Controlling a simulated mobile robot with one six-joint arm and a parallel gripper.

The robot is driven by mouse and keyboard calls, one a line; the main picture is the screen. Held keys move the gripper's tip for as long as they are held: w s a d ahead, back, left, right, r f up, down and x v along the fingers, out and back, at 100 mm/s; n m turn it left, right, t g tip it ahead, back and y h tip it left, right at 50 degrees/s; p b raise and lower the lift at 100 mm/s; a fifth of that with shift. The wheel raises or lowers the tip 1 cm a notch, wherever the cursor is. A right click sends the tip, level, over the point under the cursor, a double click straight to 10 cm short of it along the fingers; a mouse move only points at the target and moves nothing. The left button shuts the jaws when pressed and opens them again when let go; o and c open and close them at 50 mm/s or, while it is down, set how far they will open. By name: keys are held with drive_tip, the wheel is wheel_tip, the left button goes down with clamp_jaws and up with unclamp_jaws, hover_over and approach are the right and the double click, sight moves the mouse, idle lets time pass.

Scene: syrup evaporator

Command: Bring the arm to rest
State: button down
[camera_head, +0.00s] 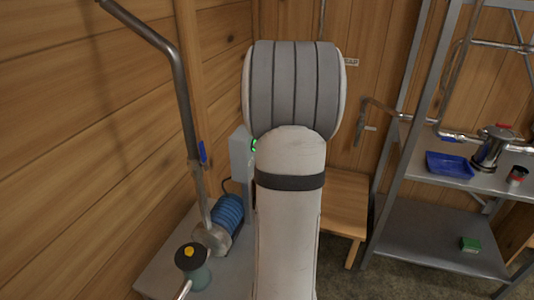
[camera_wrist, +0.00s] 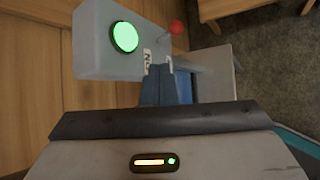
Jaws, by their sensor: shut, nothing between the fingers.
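My arm stands upright in the middle of the head view, with white links and a ribbed grey joint on top. It hides my gripper in that view. In the wrist view my gripper (camera_wrist: 158,72) is shut and empty, its dark fingers pointing at a grey control box (camera_wrist: 92,45). The box has a glowing green button (camera_wrist: 125,37) and a lever with a red knob (camera_wrist: 177,27). The fingertips overlap the box's lower edge beside a white label; I cannot tell whether they touch it. The box (camera_head: 239,160) also shows just left of my arm in the head view.
A pump with a blue ribbed motor (camera_head: 228,213) and a steel pipe (camera_head: 180,90) stand at left by the wooden wall. A wooden bench (camera_head: 345,205) is behind my arm. A metal rack (camera_head: 430,235) at right holds a blue tray (camera_head: 449,165) and a steel pot (camera_head: 490,148).

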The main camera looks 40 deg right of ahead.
drive_tip(key=shift+w+f, duration=0.1)
idle(0.4)
drive_tip(key=s+a+r+m+g+h+b, duration=0.1)
drive_tip(key=s+a+r+m+b, duration=0.1)
drive_tip(key=a+m, duration=0.5)
drive_tip(key=s+a+r+m+g+b, duration=0.15)
drive_tip(key=a+m, duration=0.25)
drive_tip(key=a, duration=0.4)
drive_tip(key=s+a+f+m+g+y+b, duration=0.1)
drive_tip(key=s+a+m, duration=0.4)
drive_tip(key=a, duration=0.6)
drive_tip(key=s+a+f+m+g+y+b, duration=0.1)
drive_tip(key=s+a+f+m+y+b, duration=0.2)
drive_tip(key=s+a, duration=0.7)
drive_tip(key=shift+s+a+m+g+y, duration=0.35)
drive_tip(key=shift+m+y, duration=0.35)
drive_tip(key=shift+m, duration=0.5)
drive_tip(key=shift+w, duration=0.1)
